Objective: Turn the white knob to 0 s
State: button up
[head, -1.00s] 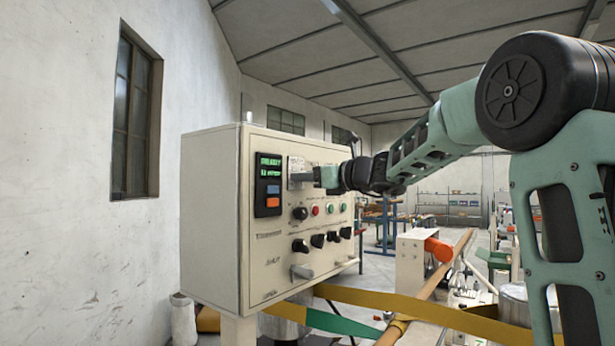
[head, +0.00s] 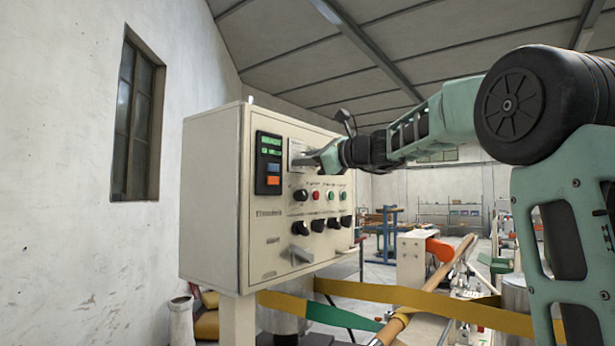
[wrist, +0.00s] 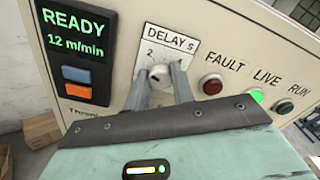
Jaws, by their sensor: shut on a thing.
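The white knob (wrist: 159,75) sits on the "DELAY s" dial plate (wrist: 152,46) of the control box. In the wrist view my gripper (wrist: 159,82) has one grey finger on each side of the knob and is shut on it. The numbers 2 and 4 show above the knob; the lower part of the dial is hidden by my fingers and gripper body. The knob's pointer is too small to read surely. In the head view my gripper (head: 304,158) reaches the dial plate from the right and covers the knob.
The control box (head: 212,200) has a display (wrist: 76,38) reading READY and 12 m/min. A red FAULT lamp (wrist: 212,84) and a green LIVE lamp (wrist: 257,97) lie right of the dial. Black knobs (head: 301,227) and a grey handle (head: 300,255) sit below.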

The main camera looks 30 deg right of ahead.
jog(key=shift+f+n+b, duration=0.2)
jog(key=shift+n+b, duration=6)
jog(key=shift+n, duration=0.3)
jog(key=o, duration=1)
jog(key=shift+s, duration=0.1)
jog(key=b+v, duration=0.4)
jog(key=v, duration=1.3)
